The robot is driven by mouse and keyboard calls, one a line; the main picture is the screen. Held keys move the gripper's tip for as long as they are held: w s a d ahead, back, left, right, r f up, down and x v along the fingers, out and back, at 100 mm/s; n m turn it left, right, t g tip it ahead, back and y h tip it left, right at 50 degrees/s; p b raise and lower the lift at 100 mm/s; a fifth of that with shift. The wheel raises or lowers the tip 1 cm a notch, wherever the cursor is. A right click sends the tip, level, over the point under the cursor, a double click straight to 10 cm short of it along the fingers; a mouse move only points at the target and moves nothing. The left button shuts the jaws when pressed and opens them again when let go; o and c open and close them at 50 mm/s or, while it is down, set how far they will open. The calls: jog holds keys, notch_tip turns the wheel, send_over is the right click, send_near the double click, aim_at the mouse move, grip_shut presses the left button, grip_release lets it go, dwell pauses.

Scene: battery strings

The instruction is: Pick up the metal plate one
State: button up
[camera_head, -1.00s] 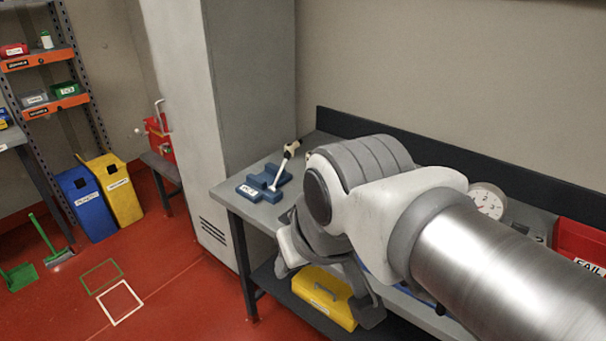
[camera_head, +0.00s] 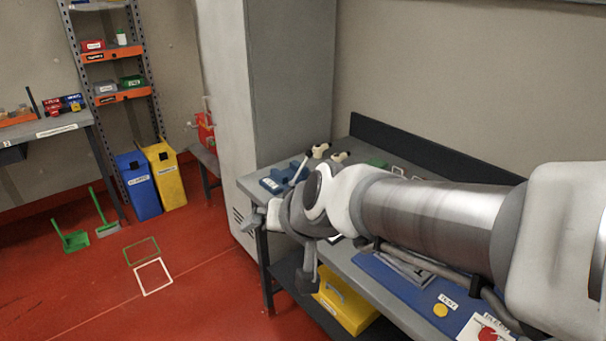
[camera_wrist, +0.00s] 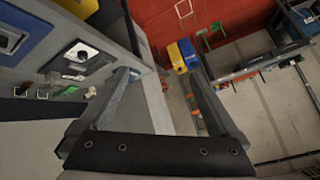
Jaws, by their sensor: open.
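I cannot tell for sure which thing is metal plate one. A flat grey metal piece (camera_head: 406,270) lies on the blue mat (camera_head: 375,284) on the workbench, partly covered by my arm.
A blue fixture (camera_head: 279,181) stands at the bench's left end beside a tall grey cabinet (camera_head: 285,100). A yellow case (camera_head: 345,302) sits on the bench's lower shelf. Blue (camera_head: 138,184) and yellow (camera_head: 165,175) bins stand at the back left.

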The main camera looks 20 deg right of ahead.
jog(key=w+d+f+m+t+h+b, duration=0.1)
jog(key=w+d+f+m+h+b, duration=0.1)
jog(key=w+d+f+m+h, duration=0.6)
jog(key=s+d+f+m+g+h+b, duration=0.1)
jog(key=s+d+f+g+h, duration=0.15)
jog(key=d+f, duration=0.25)
jog(key=s+d+f+m+g+h, duration=0.2)
jog(key=s+d+f+h, duration=0.2)
jog(key=d, duration=0.2)
jog(key=shift+h, duration=0.25)
jog(key=b+x, duration=0.2)
jog(key=x, duration=0.9)
jog(key=shift+w+f, duration=0.2)
jog(key=shift+w, duration=0.05)
jog(key=shift+r+b+x, duration=0.15)
jog(key=shift+b+x, duration=0.15)
jog(key=shift+x, duration=1.15)
jog(key=shift+r+b+x, duration=0.1)
jog(key=shift+b+x, duration=0.2)
jog(key=shift+x, duration=1.2)
jog(key=shift+s+d, duration=0.15)
jog(key=shift+s, duration=0.05)
jog(key=shift+r, duration=0.1)
grip_shut()
